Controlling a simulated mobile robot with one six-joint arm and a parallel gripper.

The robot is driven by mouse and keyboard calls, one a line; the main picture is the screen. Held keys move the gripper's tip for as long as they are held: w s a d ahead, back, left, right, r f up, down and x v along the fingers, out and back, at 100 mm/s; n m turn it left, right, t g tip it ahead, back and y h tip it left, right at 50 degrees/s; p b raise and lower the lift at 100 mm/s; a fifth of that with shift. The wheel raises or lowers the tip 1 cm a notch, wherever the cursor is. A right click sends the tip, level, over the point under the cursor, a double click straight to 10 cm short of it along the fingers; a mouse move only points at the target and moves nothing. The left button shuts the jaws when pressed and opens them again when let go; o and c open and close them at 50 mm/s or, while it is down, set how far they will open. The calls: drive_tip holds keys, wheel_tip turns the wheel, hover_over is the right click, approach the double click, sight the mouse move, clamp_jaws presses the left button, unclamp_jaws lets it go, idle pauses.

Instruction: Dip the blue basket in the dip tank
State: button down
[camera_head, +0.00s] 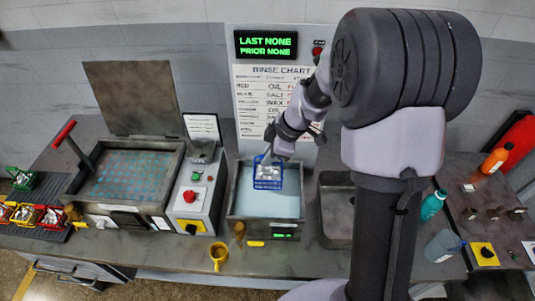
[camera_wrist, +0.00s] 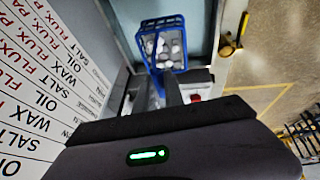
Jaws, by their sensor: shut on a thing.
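The blue basket (camera_head: 267,174) holds several pale grey pieces. My gripper (camera_head: 277,148) is shut on the basket's upright handle, with the basket hanging below it. The dip tank (camera_head: 236,212) is an open grey box with pale blue liquid. The basket shows over the back part of this liquid. I cannot tell whether its bottom touches the surface.
A machine with a raised lid (camera_head: 131,95) and a red-handled lever stands left. A control box (camera_head: 193,195) with a red button is beside the tank. A sink (camera_head: 338,205) is on the right. Red and yellow baskets (camera_head: 22,213) sit far left.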

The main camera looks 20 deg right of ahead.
wheel_tip(320, 180, down, 5)
drive_tip(key=b, duration=0.3)
drive_tip(key=shift+f, duration=0.15)
wheel_tip(320, 180, down, 11)
drive_tip(key=b, duration=1.4)
drive_tip(key=shift+f, duration=0.15)
idle(2.7)
wheel_tip(320, 180, up, 16)
drive_tip(key=p, duration=0.9)
hover_over(266, 170)
drive_tip(key=shift+s+d, duration=0.2)
drive_tip(key=shift+d, duration=0.05)
idle(0.6)
